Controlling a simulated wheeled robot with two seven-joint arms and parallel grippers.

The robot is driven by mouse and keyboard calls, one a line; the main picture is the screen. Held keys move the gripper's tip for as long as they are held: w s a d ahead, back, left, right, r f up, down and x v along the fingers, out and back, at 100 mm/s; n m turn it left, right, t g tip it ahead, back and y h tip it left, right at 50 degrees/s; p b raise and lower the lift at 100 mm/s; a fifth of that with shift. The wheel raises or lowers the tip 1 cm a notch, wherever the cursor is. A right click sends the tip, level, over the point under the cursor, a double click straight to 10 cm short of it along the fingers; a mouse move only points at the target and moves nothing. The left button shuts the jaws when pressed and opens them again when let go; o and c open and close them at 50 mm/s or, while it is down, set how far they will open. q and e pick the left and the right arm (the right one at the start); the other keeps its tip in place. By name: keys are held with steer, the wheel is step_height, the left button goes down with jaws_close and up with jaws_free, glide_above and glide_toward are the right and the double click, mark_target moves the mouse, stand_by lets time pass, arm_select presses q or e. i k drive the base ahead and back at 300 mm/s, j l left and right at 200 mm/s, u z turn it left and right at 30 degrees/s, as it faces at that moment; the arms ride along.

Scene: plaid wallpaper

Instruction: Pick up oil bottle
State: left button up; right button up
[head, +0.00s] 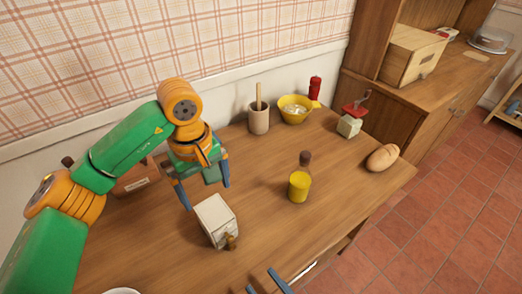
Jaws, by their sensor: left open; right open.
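The oil bottle (299,186), with yellow contents and a dark brown top, stands upright on the wooden table (270,218) right of its middle. My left gripper (207,197) points down over the left part of the table. It is open and empty, well to the left of the bottle and apart from it. My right gripper (266,284) shows only as blue fingertips at the bottom edge, below and in front of the bottle. It is open, and the rest of it is out of view.
A white box-shaped thing (214,218) stands just below my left gripper. Behind the bottle are a utensil pot (258,120), a yellow bowl (293,113), a red bottle (315,88) and a red-topped container (349,126). Bread (383,158) lies near the right edge.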

mark_target(301, 178)
steer(key=k+l, duration=0.8)
steer(key=l, duration=0.1)
